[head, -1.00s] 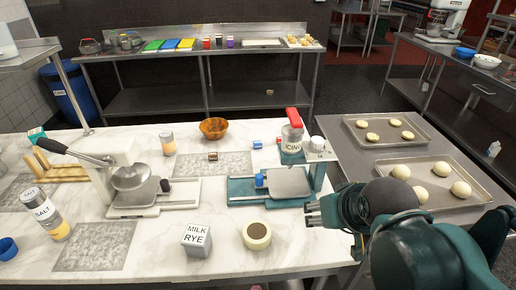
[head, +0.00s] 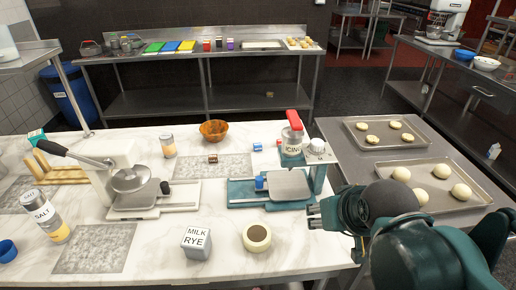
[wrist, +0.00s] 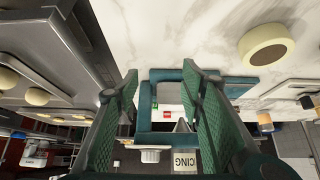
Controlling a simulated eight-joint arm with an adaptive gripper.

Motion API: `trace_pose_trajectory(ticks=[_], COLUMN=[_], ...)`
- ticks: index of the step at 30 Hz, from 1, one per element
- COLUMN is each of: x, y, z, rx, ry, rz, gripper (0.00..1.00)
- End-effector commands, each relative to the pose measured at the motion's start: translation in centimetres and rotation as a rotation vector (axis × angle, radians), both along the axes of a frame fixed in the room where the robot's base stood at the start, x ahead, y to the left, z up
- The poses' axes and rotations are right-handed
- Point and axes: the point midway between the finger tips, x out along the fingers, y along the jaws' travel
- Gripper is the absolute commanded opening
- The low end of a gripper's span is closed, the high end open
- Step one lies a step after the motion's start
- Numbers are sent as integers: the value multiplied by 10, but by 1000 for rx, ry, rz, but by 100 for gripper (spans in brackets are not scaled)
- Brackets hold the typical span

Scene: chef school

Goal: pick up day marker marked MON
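I cannot read MON on anything. Small cylinders that may be day markers lie on the marble table: a brown one (head: 213,158) on the grey mat and a blue-ended one (head: 257,146) right of it. My gripper (head: 312,214) is at the table's right front, in front of the teal press. In the wrist view my gripper (wrist: 162,85) shows two green fingers spread apart with nothing between them, and the teal press beyond.
The teal press (head: 285,190) and icing jar (head: 292,140) stand left of and behind my gripper. A cream roll (head: 257,238), milk rye box (head: 196,241) and white press (head: 155,197) are farther left. Bun trays (head: 440,205) lie right. The marble between the presses and front items is clear.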

Motion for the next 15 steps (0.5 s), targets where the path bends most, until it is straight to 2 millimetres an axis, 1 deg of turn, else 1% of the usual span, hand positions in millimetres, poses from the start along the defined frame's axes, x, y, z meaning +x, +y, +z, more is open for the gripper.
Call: trace_pose_trajectory(ticks=[11,15], x=[0,0], y=[0,0], z=[1,11], rx=[0,0], ry=[0,0], rz=[0,0], gripper=[33,33])
